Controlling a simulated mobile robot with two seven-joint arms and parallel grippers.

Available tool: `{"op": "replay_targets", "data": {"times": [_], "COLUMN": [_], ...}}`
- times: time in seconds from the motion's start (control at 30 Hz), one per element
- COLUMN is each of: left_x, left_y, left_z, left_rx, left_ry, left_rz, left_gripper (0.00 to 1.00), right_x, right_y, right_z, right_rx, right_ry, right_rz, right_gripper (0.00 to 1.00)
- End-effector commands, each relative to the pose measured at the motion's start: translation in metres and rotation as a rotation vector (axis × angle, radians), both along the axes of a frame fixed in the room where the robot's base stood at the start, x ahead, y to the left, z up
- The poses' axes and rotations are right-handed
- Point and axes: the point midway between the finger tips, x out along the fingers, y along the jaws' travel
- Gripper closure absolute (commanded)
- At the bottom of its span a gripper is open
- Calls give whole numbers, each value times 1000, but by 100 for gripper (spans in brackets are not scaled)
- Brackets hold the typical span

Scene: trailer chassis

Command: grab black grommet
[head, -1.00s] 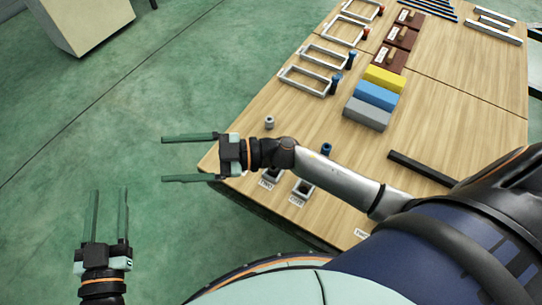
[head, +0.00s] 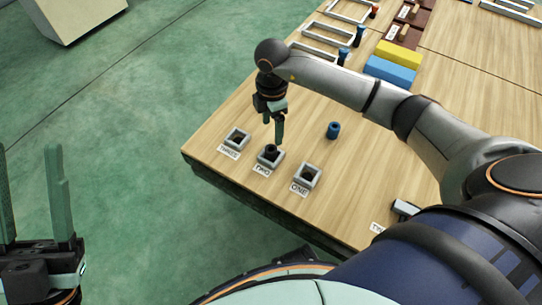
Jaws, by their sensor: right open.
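My left gripper (head: 35,200) is open and empty at the lower left, over the floor and away from the table.
Square frames THREE (head: 237,138) and ONE (head: 307,177) flank frame TWO near the table's edge. A blue cylinder (head: 333,130) stands to the right. Yellow (head: 397,54) and blue blocks (head: 390,70) lie farther back.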

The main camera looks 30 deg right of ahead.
Motion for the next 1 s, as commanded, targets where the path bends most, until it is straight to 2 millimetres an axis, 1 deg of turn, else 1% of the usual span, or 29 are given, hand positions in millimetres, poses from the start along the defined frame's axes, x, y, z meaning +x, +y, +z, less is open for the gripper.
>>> {"op": "replay_targets", "data": {"times": [0.03,0.1,0.37,0.57,0.67,0.73,0.93,1.0], "left_x": [0,1,1,2,2,2,2,2], "left_y": [0,-1,-1,-3,-4,-5,-5,-5], "left_z": [-7,-11,-18,-39,-45,-46,-44,-44], "left_rx": [-2,-5,-10,-1,9,11,11,11], "left_ry": [4,9,17,22,22,24,25,25], "left_rz": [-4,-9,-15,-15,-12,-11,-12,-12], "left_gripper": [50,50,50,50,50,50,50,50], "right_x": [0,0,-1,-3,-3,-3,-3,-3], "right_y": [1,1,2,5,4,4,4,4], "right_z": [-13,-22,-38,-69,-81,-84,-82,-82], "right_rx": [1,2,4,4,3,3,4,4], "right_ry": [1,0,0,1,1,0,-1,-1], "right_rz": [1,1,3,4,3,3,4,4], "right_gripper": [21,21,21,21,21,21,21,29]}}
